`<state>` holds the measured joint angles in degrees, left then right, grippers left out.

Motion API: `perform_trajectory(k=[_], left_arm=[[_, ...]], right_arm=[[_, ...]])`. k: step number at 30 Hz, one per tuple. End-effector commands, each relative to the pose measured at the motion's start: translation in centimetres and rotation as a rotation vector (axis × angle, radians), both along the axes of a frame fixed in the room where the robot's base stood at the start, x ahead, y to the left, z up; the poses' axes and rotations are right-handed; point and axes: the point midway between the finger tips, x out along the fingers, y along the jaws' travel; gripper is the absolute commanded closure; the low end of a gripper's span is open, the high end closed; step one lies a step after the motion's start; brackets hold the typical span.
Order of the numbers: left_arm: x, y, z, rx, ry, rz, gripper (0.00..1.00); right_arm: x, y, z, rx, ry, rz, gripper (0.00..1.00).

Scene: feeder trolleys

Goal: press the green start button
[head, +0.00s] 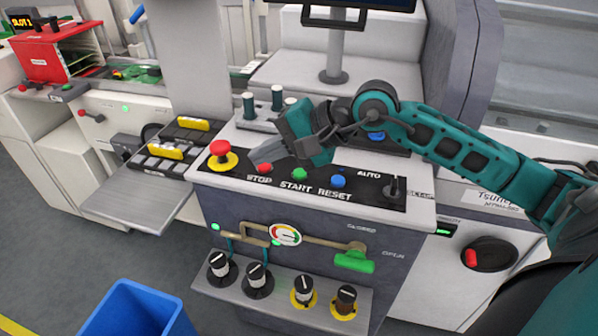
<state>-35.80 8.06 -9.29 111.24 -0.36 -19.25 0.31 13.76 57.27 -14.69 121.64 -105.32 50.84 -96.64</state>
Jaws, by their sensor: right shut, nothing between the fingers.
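The green start button (299,174) sits on the black strip of the control panel (415,212), above the word START. The red stop button (264,168) is to its left and the blue reset button (338,181) to its right. My right gripper (263,156) is shut and empty. Its teal hand hangs over the panel just behind the button row, with the fingers toward the stop button. The green button shows just in front of the hand; I see no contact with it. My left gripper is not in view.
A red mushroom button (221,152) on a yellow base is at the panel's left end. An AUTO selector knob (393,188) is at the right end. Grey posts (277,98) stand behind. Below are a green-handled valve (354,261), several knobs and a blue bin (135,312).

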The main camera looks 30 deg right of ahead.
Motion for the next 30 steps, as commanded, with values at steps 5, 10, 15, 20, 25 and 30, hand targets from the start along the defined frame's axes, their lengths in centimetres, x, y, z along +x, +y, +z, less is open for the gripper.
perform_trajectory(k=[5,10,15,20,25,30], left_arm=[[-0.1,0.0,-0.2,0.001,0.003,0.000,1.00],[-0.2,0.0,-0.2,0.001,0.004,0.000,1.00],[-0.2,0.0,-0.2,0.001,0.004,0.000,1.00],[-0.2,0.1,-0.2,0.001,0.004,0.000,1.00],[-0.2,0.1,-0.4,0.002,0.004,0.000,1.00],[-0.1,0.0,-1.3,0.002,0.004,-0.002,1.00]], right_arm=[[1.6,-6.2,1.1,-0.471,-0.157,0.044,1.00],[2.2,-9.0,2.0,-0.660,-0.200,0.054,1.00],[2.3,-9.6,2.2,-0.700,-0.207,0.055,1.00],[2.3,-9.5,2.2,-0.697,-0.207,0.055,1.00],[2.3,-9.5,1.8,-0.695,-0.205,0.056,1.00],[2.2,-9.5,0.0,-0.693,-0.204,0.055,1.00]])
